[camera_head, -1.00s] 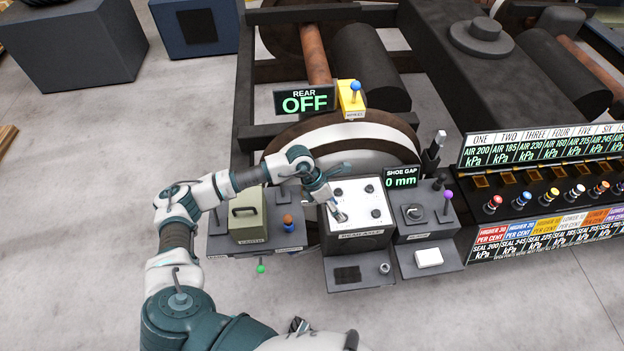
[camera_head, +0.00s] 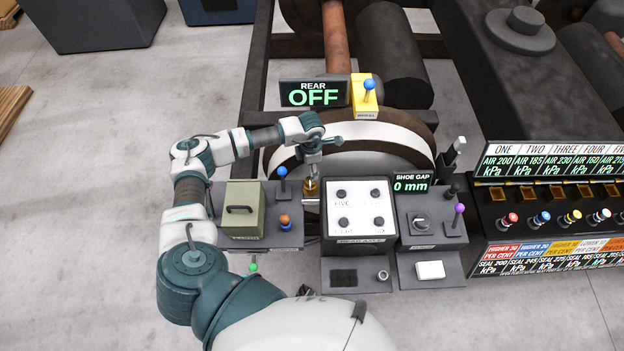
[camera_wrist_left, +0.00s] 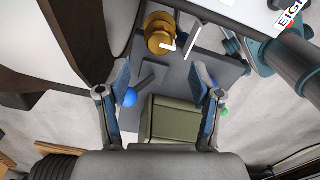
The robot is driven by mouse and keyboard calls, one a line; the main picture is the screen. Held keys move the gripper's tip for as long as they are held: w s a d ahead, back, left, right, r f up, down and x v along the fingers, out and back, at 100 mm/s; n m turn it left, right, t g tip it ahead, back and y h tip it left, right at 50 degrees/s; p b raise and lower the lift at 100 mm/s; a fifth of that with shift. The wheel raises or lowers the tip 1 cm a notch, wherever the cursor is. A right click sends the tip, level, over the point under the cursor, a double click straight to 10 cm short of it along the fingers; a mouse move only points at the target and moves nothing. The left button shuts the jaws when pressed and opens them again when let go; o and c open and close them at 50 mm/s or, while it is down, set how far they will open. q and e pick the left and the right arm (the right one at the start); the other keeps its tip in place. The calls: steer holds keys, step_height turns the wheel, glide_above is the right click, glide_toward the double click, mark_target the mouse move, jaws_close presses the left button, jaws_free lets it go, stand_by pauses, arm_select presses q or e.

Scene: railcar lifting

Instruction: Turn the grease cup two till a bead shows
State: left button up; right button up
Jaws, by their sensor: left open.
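A brass-coloured stepped cup (camera_head: 311,187) stands between the left grey bench and the white panel; it also shows near the top of the left wrist view (camera_wrist_left: 160,33). No number is readable on it, so I cannot tell if it is grease cup two. No bead shows on it. My left gripper (camera_head: 322,150) is above and behind the cup in the head view. In the left wrist view my left gripper (camera_wrist_left: 163,84) has its blue-padded fingers apart, nothing between them, with the cup beyond the tips. My right gripper is not in view.
A blue-knobbed lever (camera_head: 282,172) and a green box (camera_head: 243,208) stand left of the cup. The white panel (camera_head: 360,207) with dark knobs is close on its right. The wheel (camera_head: 385,135) and the OFF display (camera_head: 313,94) are behind.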

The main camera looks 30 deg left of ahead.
mark_target(310, 182)
arm_select(q)
step_height(310, 182, down, 8)
steer(key=shift+a+f, duration=0.15)
steer(key=shift+f, duration=0.3)
steer(key=shift+d+f, duration=0.1)
steer(key=shift+d, duration=0.2)
steer(key=shift+a, duration=0.25)
steer(key=c, duration=0.8)
steer(key=shift+a, duration=0.1)
steer(key=c, duration=0.3)
steer(key=shift+c, duration=0.2)
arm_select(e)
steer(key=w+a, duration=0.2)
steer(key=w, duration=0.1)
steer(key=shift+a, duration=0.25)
